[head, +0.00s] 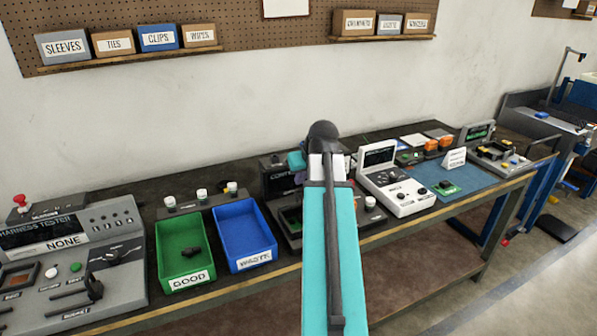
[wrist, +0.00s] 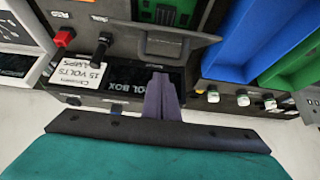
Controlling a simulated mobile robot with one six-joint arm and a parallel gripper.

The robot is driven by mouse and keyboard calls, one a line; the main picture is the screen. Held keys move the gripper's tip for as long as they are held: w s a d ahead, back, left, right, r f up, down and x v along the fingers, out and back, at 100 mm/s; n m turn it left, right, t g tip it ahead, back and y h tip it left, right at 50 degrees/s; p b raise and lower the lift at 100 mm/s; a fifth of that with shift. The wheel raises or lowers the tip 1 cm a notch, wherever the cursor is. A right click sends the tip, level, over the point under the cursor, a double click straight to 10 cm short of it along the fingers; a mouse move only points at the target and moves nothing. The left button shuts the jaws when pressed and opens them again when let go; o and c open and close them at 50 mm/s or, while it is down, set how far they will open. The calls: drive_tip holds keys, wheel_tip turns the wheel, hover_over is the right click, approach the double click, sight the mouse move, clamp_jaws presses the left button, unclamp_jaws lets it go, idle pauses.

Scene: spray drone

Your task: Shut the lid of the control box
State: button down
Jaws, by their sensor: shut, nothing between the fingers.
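The dark control box (head: 289,216) stands on the bench just right of the blue bin, largely hidden behind my arm. Its lid (head: 277,180) stands raised at the back, with part of the lettering showing. In the wrist view, the lettered lid face (wrist: 123,77) shows upside down, and a green board (wrist: 172,12) lies in the box beyond it. My gripper (wrist: 160,78) is shut and empty, its purple fingers together over the lettered face. I cannot tell whether the fingertips touch the lid. In the head view my arm mostly covers the gripper.
A blue bin (head: 243,229) and a green GOOD bin (head: 184,240) stand left of the box. A white instrument with a raised screen (head: 395,185) stands to its right. A white label card (wrist: 80,75) shows beside the lid in the wrist view. A wall is behind.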

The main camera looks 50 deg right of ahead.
drive_tip(key=shift+s+a+f, duration=0.2)
drive_tip(key=shift+s+a, duration=0.05)
drive_tip(key=shift+s, duration=0.4)
